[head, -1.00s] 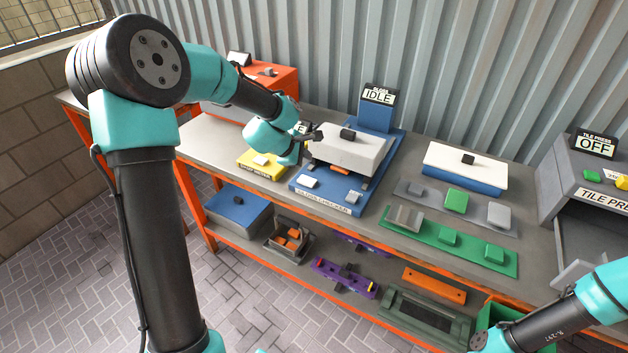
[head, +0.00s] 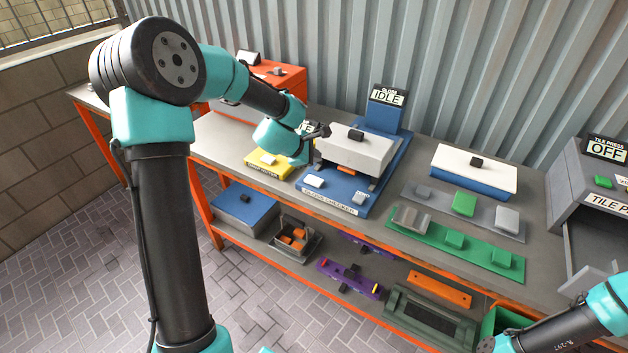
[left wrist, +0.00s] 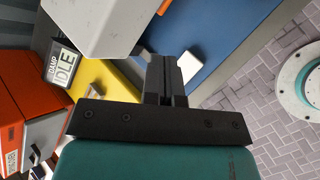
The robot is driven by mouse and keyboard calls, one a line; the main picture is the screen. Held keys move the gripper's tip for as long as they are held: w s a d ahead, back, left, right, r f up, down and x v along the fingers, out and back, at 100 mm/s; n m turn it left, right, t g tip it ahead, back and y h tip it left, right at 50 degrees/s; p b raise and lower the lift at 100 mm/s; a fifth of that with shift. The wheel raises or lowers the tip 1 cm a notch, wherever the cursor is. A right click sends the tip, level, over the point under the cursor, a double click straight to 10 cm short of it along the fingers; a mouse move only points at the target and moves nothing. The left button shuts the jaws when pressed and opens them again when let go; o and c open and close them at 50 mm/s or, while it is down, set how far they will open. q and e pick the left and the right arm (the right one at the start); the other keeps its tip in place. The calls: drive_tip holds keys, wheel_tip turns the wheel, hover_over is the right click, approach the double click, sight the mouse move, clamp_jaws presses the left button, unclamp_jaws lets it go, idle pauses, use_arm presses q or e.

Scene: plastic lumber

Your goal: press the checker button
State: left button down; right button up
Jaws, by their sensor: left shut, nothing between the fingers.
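The gloss checker has a blue base (head: 335,206) labelled GLOSS CHECKER and a sign (head: 388,97) reading IDLE. A pale grey block (head: 355,152) with a dark knob sits on it, with an orange piece partly showing beneath. A white button (head: 314,181) and a grey button (head: 359,198) are on the base's front. My left gripper (head: 318,150) is at the block's left end, behind the white button. In the left wrist view, its fingers (left wrist: 168,75) are shut and empty, and the white button (left wrist: 188,66) shows just past them; I cannot tell whether they touch.
A yellow damp meter (head: 266,163) stands close left of the checker. An orange machine (head: 285,82) is behind it. Right are a white-topped blue box (head: 473,168), a green strip (head: 475,248) with blocks, and the tile press (head: 590,180) reading OFF.

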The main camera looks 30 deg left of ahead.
sight(314, 181)
use_arm(q)
drive_tip(key=shift+f, duration=2.95)
drive_tip(key=shift+f, duration=0.4)
drive_tip(key=shift+f, duration=0.5)
idle(0.6)
drive_tip(key=shift+r, duration=0.95)
drive_tip(key=shift+r, duration=2.5)
